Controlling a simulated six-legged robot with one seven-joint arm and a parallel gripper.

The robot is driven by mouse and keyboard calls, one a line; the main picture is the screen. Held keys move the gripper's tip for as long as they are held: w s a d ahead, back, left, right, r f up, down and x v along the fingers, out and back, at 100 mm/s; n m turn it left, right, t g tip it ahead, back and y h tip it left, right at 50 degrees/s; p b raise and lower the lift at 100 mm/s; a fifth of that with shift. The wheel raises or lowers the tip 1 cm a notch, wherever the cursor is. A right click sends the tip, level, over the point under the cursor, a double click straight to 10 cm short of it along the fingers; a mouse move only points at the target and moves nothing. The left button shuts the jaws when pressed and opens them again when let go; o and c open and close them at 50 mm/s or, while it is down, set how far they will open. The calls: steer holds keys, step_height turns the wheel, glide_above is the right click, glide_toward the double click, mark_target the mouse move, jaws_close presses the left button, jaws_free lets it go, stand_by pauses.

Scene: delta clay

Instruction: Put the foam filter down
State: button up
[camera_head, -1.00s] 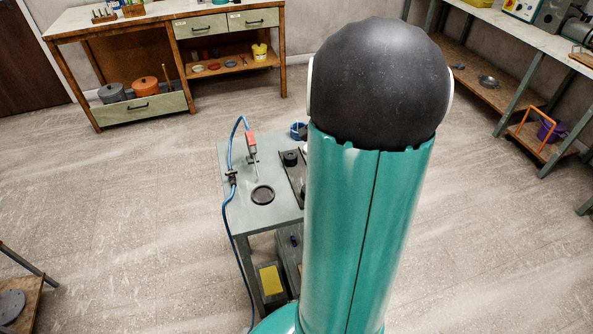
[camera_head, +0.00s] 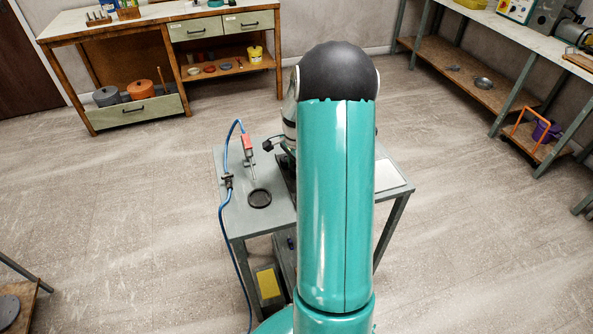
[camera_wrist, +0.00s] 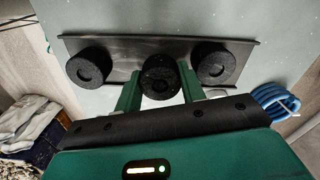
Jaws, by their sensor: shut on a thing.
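My gripper (camera_wrist: 160,92) has two green fingers, shut on a black foam filter (camera_wrist: 160,78) with a small hole in its middle. The held filter is over a dark flat tray (camera_wrist: 128,47) with raised edges, between two similar black foam pieces, one left (camera_wrist: 90,67) and one right (camera_wrist: 213,63). I cannot tell whether the held filter touches the tray. In the head view my teal arm hides most of the tray and the held filter.
The grey table (camera_head: 238,217) also bears a round black dish (camera_head: 260,198) and a red-handled tool (camera_head: 248,145) with a blue hose. A coiled blue hose (camera_wrist: 276,98) lies at the right of the wrist view. Open floor surrounds the table.

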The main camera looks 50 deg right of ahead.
steer(key=shift+f, duration=0.65)
steer(key=shift+s+f, duration=0.1)
steer(key=o, duration=0.8)
steer(key=shift+c, duration=0.2)
